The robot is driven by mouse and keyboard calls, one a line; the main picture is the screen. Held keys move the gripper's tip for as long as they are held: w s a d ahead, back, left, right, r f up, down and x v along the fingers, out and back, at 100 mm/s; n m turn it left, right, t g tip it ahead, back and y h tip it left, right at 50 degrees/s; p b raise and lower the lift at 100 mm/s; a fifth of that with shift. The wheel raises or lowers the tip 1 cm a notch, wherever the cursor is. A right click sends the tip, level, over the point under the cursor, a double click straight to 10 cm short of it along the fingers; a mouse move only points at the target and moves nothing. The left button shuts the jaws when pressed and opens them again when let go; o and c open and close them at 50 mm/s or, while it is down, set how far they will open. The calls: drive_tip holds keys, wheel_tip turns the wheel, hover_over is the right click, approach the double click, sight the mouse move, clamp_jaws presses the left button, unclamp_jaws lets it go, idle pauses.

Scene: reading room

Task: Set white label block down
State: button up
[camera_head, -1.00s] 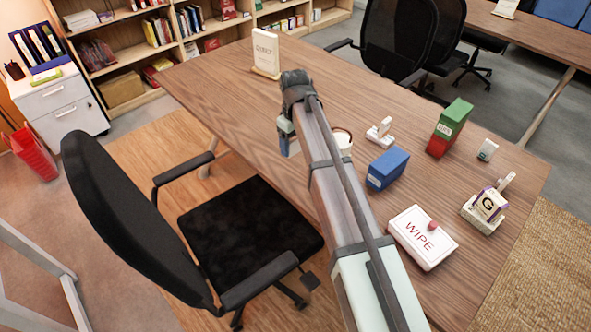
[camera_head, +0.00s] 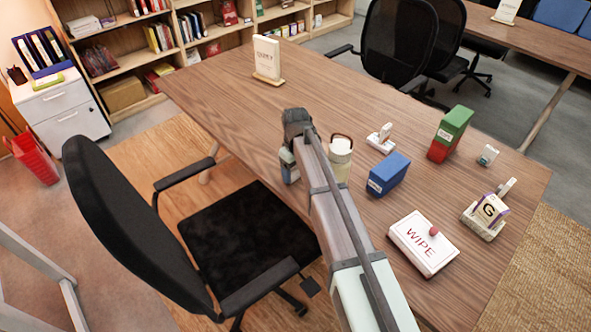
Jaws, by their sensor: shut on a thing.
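My gripper (camera_head: 289,165) is at the far end of my arm, over the near left edge of the wooden table (camera_head: 230,115). Only its pale green and dark side shows; its fingertips are hidden. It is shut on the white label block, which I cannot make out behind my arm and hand. I cannot tell whether that block touches the table. A small white block with a dark marking (camera_head: 488,155) stands apart on the right side of the table.
Close right of my gripper stands a cream jar with a brown handle (camera_head: 340,160). The table's far left is mostly clear.

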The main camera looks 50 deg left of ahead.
drive_tip(key=o, duration=1)
drive_tip(key=shift+f, duration=0.1)
drive_tip(key=shift+o, duration=0.2)
wheel_tip(320, 180, up, 12)
idle(0.6)
